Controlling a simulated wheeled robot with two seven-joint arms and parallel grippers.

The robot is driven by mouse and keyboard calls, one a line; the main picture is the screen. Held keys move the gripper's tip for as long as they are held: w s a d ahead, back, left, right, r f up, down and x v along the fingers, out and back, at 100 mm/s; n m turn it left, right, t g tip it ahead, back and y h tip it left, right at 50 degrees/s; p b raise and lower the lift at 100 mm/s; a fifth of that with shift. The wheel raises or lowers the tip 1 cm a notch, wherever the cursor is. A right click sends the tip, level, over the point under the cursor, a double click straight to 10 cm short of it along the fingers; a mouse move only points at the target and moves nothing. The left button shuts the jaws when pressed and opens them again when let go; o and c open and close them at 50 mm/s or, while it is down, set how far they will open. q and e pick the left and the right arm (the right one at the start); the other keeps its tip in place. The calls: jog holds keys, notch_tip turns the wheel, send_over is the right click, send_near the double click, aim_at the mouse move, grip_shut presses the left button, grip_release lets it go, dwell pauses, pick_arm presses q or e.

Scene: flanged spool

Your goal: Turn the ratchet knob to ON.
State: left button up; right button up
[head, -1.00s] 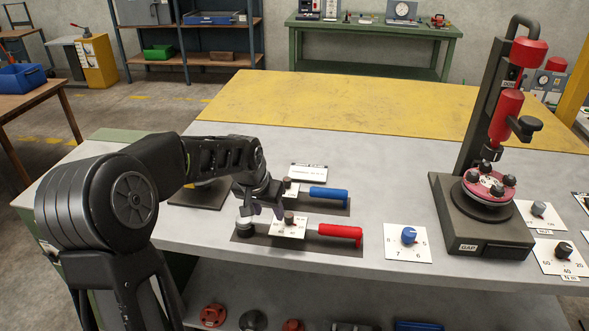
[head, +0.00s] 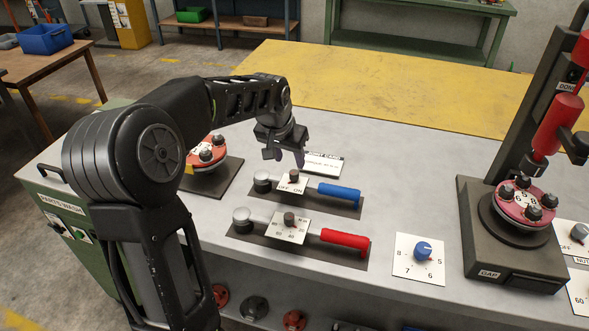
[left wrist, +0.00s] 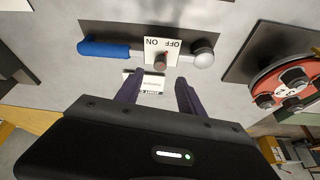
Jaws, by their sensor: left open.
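The ratchet knob (head: 294,175) is a small dark brown knob on a white OFF/ON plate (head: 285,187), mounted on the blue-handled wrench (head: 338,194). The left wrist view shows the knob (left wrist: 160,61) upside down, with ON on the left and OFF on the right. I cannot tell surely which word it points to. My left gripper (head: 284,158) is open and empty, apart from the knob, above and just behind it in the head view. In the wrist view its fingers (left wrist: 158,95) point towards the plate, with the knob between their lines. My right gripper is not in view.
A red-handled wrench (head: 345,239) with a numbered dial lies in front. A white card (head: 324,164) lies behind the blue-handled wrench. A red flanged spool (head: 207,152) stands left; a press with another spool (head: 524,202) stands right. A blue knob plate (head: 419,258) lies between.

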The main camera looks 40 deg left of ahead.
aim_at(294, 173)
pick_arm(q)
jog(key=p+x, duration=0.1)
jog(key=x, duration=0.6)
jog(key=shift+w+f, duration=0.15)
jog(key=shift+f, duration=0.1)
grip_shut()
dwell(0.4)
